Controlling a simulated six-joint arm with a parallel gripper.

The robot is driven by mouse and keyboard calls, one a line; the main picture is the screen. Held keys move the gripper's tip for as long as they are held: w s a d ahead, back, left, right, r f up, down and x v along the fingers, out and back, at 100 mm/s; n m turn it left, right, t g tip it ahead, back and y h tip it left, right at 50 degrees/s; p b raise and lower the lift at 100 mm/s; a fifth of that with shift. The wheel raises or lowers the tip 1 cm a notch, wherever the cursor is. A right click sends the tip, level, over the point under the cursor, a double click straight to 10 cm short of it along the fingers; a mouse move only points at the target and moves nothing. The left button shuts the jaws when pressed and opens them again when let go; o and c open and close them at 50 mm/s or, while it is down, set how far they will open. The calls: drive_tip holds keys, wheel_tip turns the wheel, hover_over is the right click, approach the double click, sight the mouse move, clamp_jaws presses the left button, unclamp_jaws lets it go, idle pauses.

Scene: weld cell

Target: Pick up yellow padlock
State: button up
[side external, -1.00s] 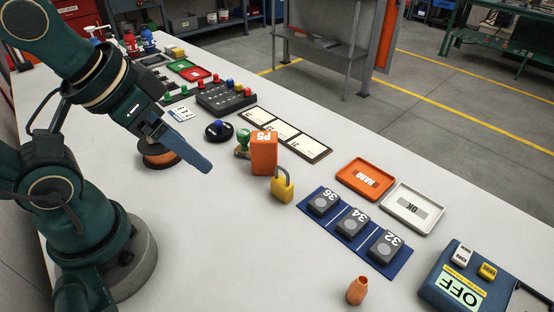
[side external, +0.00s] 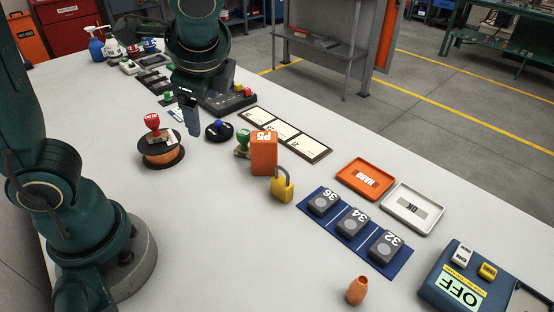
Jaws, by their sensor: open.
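The yellow padlock (side external: 282,189) stands on the white table near its middle, with its grey shackle upward. It is just in front of the orange block marked P5 (side external: 263,154). My gripper (side external: 191,118) is to the left of and behind the padlock, above the table near the black disc with a blue knob (side external: 219,130). Its jaws are open and look empty. It points downward, and its blue-grey fingers show nearly edge-on. Nothing hides the padlock.
A green-handled stamp (side external: 243,142) stands close behind the orange block. Right of the padlock is a blue mat (side external: 330,214) with grey numbered blocks. An orange tray (side external: 365,178) and a white tray (side external: 413,206) lie beyond. The table front of the padlock is clear.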

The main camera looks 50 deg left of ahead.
drive_tip(key=w+d+f+m+y, duration=0.3)
drive_tip(key=w+m, duration=0.2)
drive_tip(key=m+t+y, duration=0.2)
drive_tip(key=m+t, duration=0.1)
drive_tip(key=m, duration=0.2)
hover_over(279, 180)
drive_tip(key=s+d, duration=0.1)
drive_tip(key=d, duration=0.1)
wheel_tip(279, 180, down, 6)
drive_tip(key=d+f+m, duration=0.1)
drive_tip(key=s+d+f+m+t, duration=0.1)
drive_tip(key=f, duration=0.1)
drive_tip(key=s+d+f+m+t, duration=0.1)
drive_tip(key=shift+s+d+f, duration=0.1)
drive_tip(key=shift+f, duration=0.2)
drive_tip(key=shift+x, duration=2.4)
drive_tip(key=shift+r, duration=0.1)
clamp_jaws()
